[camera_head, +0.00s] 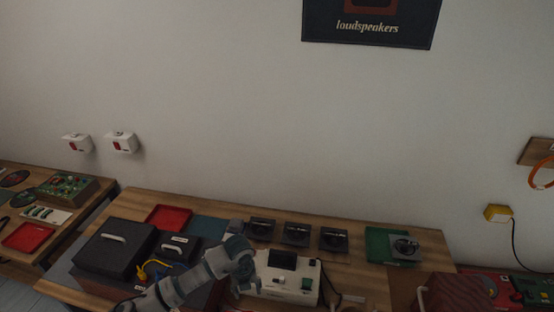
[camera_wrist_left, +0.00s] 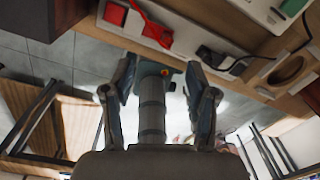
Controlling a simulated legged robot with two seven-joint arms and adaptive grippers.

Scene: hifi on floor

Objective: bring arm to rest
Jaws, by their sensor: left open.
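My left arm comes in from the bottom left in the head view and reaches over the front of the wooden bench (camera_head: 190,205). Its left gripper (camera_head: 243,284) is beside the left side of a white device with a dark screen (camera_head: 287,278). In the left wrist view the left gripper (camera_wrist_left: 160,68) has its two fingers spread apart, with nothing held between them. A grey cylindrical part shows beyond and between the fingers. My right gripper is in neither view.
The bench holds a black case (camera_head: 113,252), a red tray (camera_head: 168,217), several dark modules (camera_head: 296,234) and a green board (camera_head: 380,246). A brown box (camera_head: 458,294) stands at the right. The wrist view shows the bench edge above open floor and a stool (camera_wrist_left: 55,125).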

